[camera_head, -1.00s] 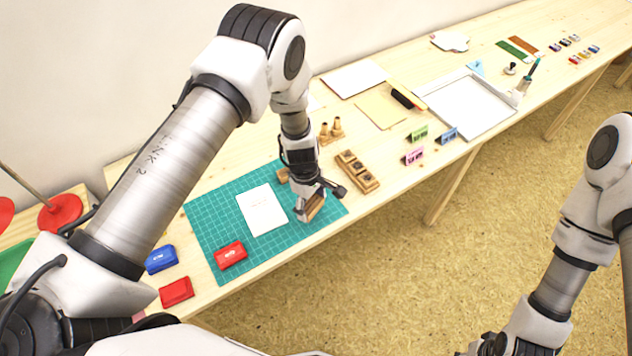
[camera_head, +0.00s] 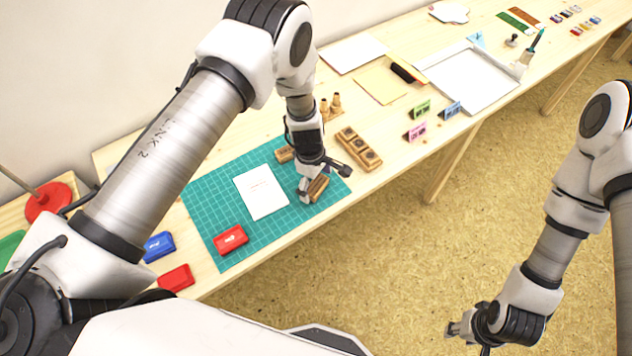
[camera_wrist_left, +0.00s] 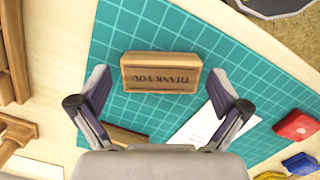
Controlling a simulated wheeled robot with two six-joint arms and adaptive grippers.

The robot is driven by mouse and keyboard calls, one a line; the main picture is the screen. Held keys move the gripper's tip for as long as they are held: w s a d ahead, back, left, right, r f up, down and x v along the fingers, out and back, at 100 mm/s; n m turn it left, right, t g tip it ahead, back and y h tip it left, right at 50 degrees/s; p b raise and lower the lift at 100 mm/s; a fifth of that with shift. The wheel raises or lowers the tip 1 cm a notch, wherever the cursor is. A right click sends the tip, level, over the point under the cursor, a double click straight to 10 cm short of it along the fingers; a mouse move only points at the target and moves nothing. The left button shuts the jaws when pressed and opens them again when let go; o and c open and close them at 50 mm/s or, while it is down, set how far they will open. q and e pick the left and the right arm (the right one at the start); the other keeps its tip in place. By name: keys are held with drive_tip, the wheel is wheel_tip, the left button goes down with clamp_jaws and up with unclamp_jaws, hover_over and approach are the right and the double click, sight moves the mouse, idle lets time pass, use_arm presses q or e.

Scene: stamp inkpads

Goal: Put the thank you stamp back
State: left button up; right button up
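The thank you stamp (camera_wrist_left: 160,72) is a wooden block with "THANK YOU" on its side, upside down in the left wrist view. It lies on the green cutting mat (camera_wrist_left: 120,30). In the head view the stamp (camera_head: 319,188) is near the mat's right edge, partly hidden by my left gripper (camera_head: 314,182). That gripper is open, its fingers spread on either side of the stamp, with gaps to both. A wooden holder (camera_head: 358,149) with several square places stands just beyond the mat. My right gripper (camera_head: 460,329) hangs low over the floor; its fingers are unclear.
Another wooden block (camera_head: 285,154) lies at the mat's far edge. A white card (camera_head: 261,192) and a red inkpad (camera_head: 231,239) are on the mat. Blue (camera_head: 159,246) and red (camera_head: 175,278) inkpads sit to the left. Small wooden handles (camera_head: 331,104) stand behind the holder.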

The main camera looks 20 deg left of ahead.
use_arm(q)
drive_tip(key=shift+r, duration=0.25)
wheel_tip(320, 180, up, 12)
drive_tip(key=a+b, duration=0.1)
drive_tip(key=b, duration=0.1)
drive_tip(key=shift+a+b, duration=0.2)
drive_tip(key=shift+b, duration=0.1)
drive_tip(key=shift+w, duration=0.15)
